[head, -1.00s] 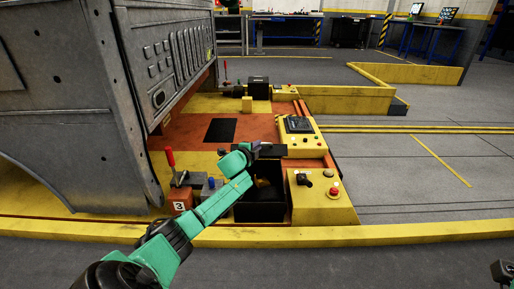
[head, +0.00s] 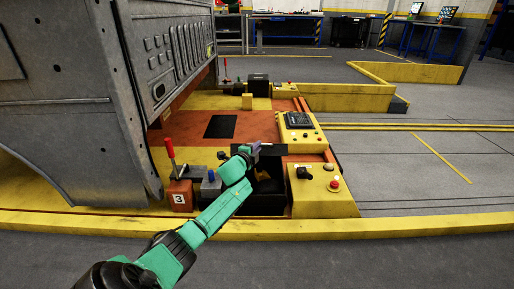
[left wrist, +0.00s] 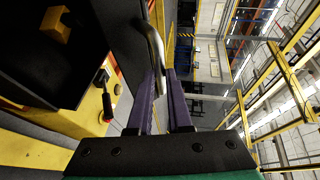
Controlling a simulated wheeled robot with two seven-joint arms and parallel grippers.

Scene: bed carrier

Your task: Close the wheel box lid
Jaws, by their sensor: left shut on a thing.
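The wheel box (head: 262,203) is a black open box set in the yellow and orange platform, with its inside dark and visible. Its black lid (head: 274,150) appears raised at the far side of the opening. My left gripper (head: 256,148) is at the lid's upper edge. In the left wrist view its purple fingers (left wrist: 167,75) are shut on a curved metal handle (left wrist: 154,45) beside a dark panel. My right gripper is out of view.
A red-handled lever (head: 171,150) stands at left. A large grey metal body (head: 75,100) fills the left. Grey floor (head: 430,200) is clear at right.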

